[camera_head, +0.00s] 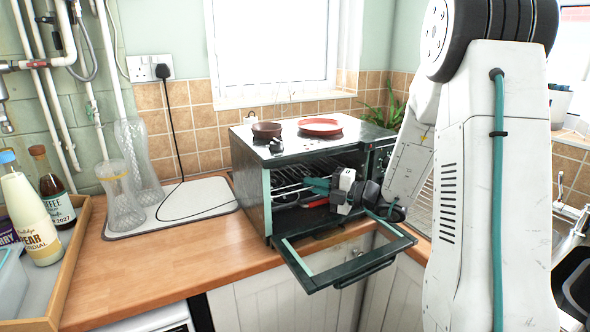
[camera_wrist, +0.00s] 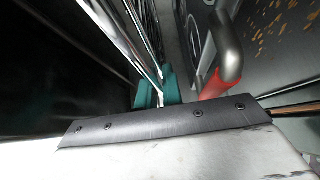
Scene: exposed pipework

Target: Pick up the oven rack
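The oven rack (camera_head: 287,184) is a set of shiny metal wires inside the small dark oven (camera_head: 251,186), whose door (camera_head: 345,262) hangs open. My gripper (camera_head: 318,186) reaches into the oven opening from the right, at the rack's front edge. In the wrist view, the rack's wires (camera_wrist: 135,40) run away from the camera, and the teal fingertips of my gripper (camera_wrist: 160,90) sit close together on both sides of a wire. The gripper appears shut on it. Much of the rack's right part is hidden by my gripper and wrist.
A red plate (camera_head: 320,127) and a dark red bowl (camera_head: 267,130) stand on the oven top. A grey-and-red curved handle (camera_wrist: 222,75) is right of my fingers in the wrist view. Glass vases (camera_head: 121,195) and a bottle tray (camera_head: 72,262) stand left. The counter (camera_head: 150,265) between is clear.

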